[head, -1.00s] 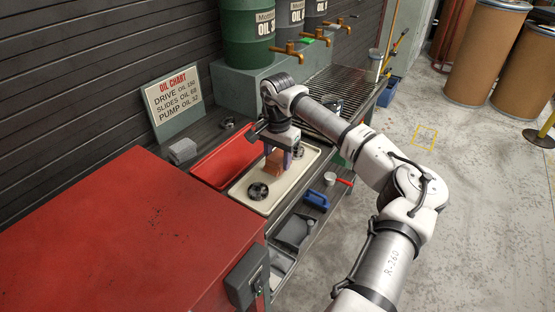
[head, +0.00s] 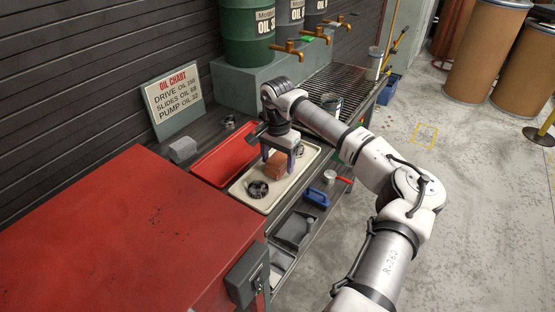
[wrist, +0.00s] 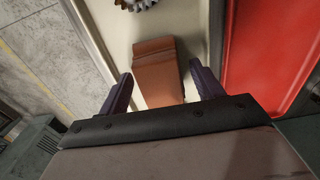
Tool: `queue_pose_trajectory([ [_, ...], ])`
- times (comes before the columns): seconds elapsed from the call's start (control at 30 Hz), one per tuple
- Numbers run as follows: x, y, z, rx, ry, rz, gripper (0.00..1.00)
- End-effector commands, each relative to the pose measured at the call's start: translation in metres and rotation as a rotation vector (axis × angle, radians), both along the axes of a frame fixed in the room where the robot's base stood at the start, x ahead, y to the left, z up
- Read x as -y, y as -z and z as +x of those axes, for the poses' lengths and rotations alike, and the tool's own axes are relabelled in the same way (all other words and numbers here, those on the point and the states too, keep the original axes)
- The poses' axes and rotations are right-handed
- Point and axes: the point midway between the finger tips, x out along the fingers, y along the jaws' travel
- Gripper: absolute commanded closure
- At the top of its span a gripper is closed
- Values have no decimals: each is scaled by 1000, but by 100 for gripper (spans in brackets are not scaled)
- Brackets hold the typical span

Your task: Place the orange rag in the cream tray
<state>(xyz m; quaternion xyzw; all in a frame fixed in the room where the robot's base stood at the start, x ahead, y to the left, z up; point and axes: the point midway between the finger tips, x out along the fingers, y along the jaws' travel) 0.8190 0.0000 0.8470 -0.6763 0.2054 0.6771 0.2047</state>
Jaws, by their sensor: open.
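The orange rag (head: 277,166), a folded brownish-orange block, lies in the cream tray (head: 246,202) on the bench. It also shows in the wrist view (wrist: 157,72), resting on the pale tray floor. My gripper (head: 281,158) is just above the rag. Its two dark fingers are spread apart, one on either side of the rag, with a gap to it in the wrist view (wrist: 160,88). Part of the rag's near end is hidden by the gripper body in the wrist view.
A dark round part (head: 258,189) lies in the tray, and another (head: 298,151) is near its far end. A red tray (head: 222,158) sits directly left of the cream tray. A red cabinet (head: 130,235) stands in front. A blue object (head: 316,198) is on a lower shelf to the right.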

Motion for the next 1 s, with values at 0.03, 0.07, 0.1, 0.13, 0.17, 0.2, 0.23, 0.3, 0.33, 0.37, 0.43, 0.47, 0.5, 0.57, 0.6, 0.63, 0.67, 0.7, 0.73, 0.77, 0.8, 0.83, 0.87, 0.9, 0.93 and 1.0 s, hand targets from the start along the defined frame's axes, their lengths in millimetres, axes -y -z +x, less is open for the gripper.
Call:
queue_pose_trajectory([
  [0.03, 0, -6, 1, 3, 0, -1, 34],
  [0.07, 0, -10, 1, 4, 0, -1, 34],
  [0.1, 0, -17, 1, 5, 0, -1, 34],
  [0.13, 0, -22, 1, 5, 0, -1, 34],
  [0.17, 0, -28, 1, 6, 0, -2, 34],
  [0.2, 0, -37, 1, 6, 0, -2, 34],
  [0.23, 0, -44, 1, 6, 1, -2, 34],
  [0.3, 0, -60, 1, 5, 1, -2, 34],
  [0.33, 0, -66, 1, 5, 1, -2, 34],
  [0.37, 0, -73, 1, 6, 1, -2, 34],
  [0.43, 0, -87, 1, 5, 0, -2, 34],
  [0.47, 0, -92, 1, 5, 0, -2, 34],
  [0.5, 0, -98, 1, 3, 0, -1, 34],
  [0.57, 0, -106, 1, 3, 0, -1, 34],
  [0.6, 0, -111, 1, 2, 0, -2, 34],
  [0.63, 0, -113, 1, 2, 0, -2, 34],
  [0.67, 0, -115, 1, 2, 0, 0, 34],
  [0.7, 0, -117, 1, 1, 0, 0, 34],
  [0.73, 0, -118, 1, 1, 0, 0, 34],
  [0.77, 0, -119, 1, 1, 0, 0, 34],
  [0.8, 0, -120, 1, 1, 0, 1, 34],
  [0.83, 0, -120, 1, 1, 0, 1, 34],
  [0.87, 0, -120, 1, 1, 0, 1, 34],
  [0.9, 0, -120, 1, 1, 0, 1, 34],
  [0.93, 0, -120, 1, 1, 0, 1, 34],
  [1.0, 0, -120, 1, 1, 0, 1, 34],
])
